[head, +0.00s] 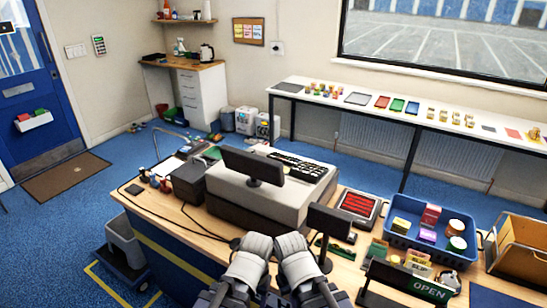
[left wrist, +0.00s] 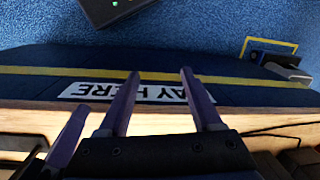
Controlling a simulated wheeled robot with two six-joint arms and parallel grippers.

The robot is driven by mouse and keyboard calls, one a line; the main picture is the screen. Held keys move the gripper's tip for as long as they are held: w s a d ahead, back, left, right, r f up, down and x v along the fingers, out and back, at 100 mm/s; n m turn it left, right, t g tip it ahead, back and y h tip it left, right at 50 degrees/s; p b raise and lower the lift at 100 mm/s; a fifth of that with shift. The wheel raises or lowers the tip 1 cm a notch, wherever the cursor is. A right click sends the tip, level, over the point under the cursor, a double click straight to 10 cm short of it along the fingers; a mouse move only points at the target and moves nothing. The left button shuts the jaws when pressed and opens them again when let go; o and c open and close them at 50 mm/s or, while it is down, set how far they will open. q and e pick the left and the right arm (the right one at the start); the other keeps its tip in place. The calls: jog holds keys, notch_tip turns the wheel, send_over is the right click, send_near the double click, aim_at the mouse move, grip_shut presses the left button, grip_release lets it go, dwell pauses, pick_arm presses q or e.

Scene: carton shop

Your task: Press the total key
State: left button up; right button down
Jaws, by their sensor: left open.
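The till (head: 275,202) stands on the counter, with a keyboard of dark and pale keys (head: 300,166) on its far right side. The keys are too small to tell which is the total key. My arms come in at the bottom middle of the head view, short of the till; their fingers are not clear there. In the left wrist view my left gripper (left wrist: 160,78) is open and empty, its two purple fingers apart above the counter's edge. Another purple finger (left wrist: 70,136) shows at the left, probably of my right gripper; its opening cannot be told.
The till's dark screen (head: 252,166) and a smaller display (head: 331,222) on a post rise near my arms. A red-screened device (head: 358,204), a blue crate (head: 398,237) of small goods and an OPEN sign (head: 418,287) are to the right. Cables lie on the counter (head: 168,222).

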pick_arm(q)
grip_shut()
dwell(0.3)
dwell(0.9)
